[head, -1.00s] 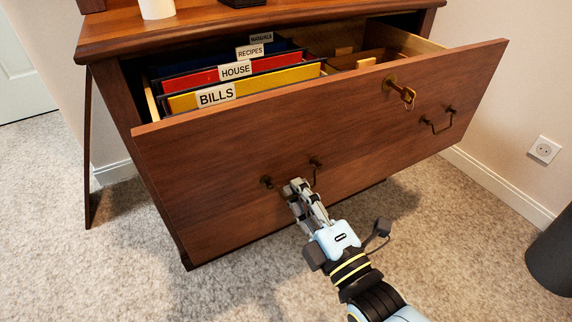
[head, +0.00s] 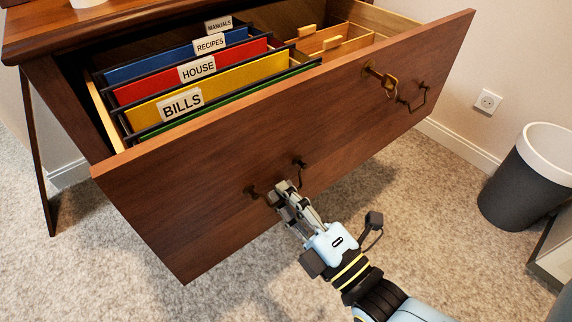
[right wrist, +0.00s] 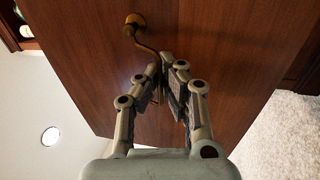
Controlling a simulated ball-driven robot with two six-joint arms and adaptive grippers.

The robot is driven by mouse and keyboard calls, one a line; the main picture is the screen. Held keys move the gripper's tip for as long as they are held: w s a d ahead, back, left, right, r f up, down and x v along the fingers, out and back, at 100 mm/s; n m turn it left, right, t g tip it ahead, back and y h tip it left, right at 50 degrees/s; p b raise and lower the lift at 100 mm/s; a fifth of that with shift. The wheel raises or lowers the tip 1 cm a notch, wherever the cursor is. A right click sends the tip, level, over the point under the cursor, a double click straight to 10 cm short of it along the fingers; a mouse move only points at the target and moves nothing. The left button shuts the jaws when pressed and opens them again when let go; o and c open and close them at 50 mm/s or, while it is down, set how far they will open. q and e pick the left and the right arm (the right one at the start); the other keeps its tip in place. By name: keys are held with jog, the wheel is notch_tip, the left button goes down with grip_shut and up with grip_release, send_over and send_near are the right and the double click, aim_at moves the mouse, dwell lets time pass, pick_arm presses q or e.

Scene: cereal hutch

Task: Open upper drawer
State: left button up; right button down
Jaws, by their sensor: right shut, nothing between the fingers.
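The brown wooden upper drawer (head: 190,210) stands well out of the cabinet, its inside in plain view. Its left bail handle (head: 299,163) is on the drawer front, partly hidden by my right gripper (head: 285,190). The right wrist view shows the handle (right wrist: 147,48) running down to the fingertips of the right gripper (right wrist: 162,80). The fingers are closed together with nothing gripped between them; the fingertips are at the handle's bar, and exact contact is hard to tell. The right handle (head: 413,103) is free. My left gripper is not in view.
A brass key (head: 388,85) sticks out of the drawer front. Inside are labelled folders, such as the yellow BILLS folder (head: 240,85), and a wooden divider (head: 345,48). A dark bin (head: 515,190) stands at the right. Carpet (head: 440,240) is clear ahead of the drawer.

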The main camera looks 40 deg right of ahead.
jog(key=shift+f, duration=0.1)
jog(key=c, duration=1.7)
grip_release()
jog(key=s+f, duration=0.2)
jog(key=s, duration=0.9)
jog(key=shift+s+d, duration=0.2)
jog(key=shift+s, duration=0.2)
jog(key=shift+f, duration=0.1)
